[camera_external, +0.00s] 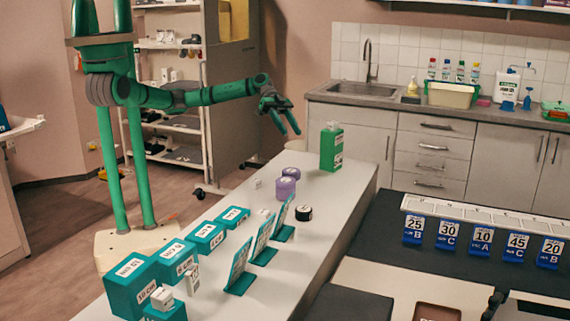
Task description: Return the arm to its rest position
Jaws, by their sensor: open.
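My green arm reaches to the right from its column, roughly level, over the far part of the white bench (325,197). My gripper (289,132) is at its end, angled downward, with its fingers apart and nothing between them. Two purple round containers (286,188) stand on the bench below the gripper.
Teal labelled boxes (172,258) and teal upright cards (264,243) fill the near bench. A black round item (304,213) lies mid-bench. Blue numbered cards (482,241) stand at right. A shelf rack (172,95) is behind my arm. A sink counter (350,89) lines the back.

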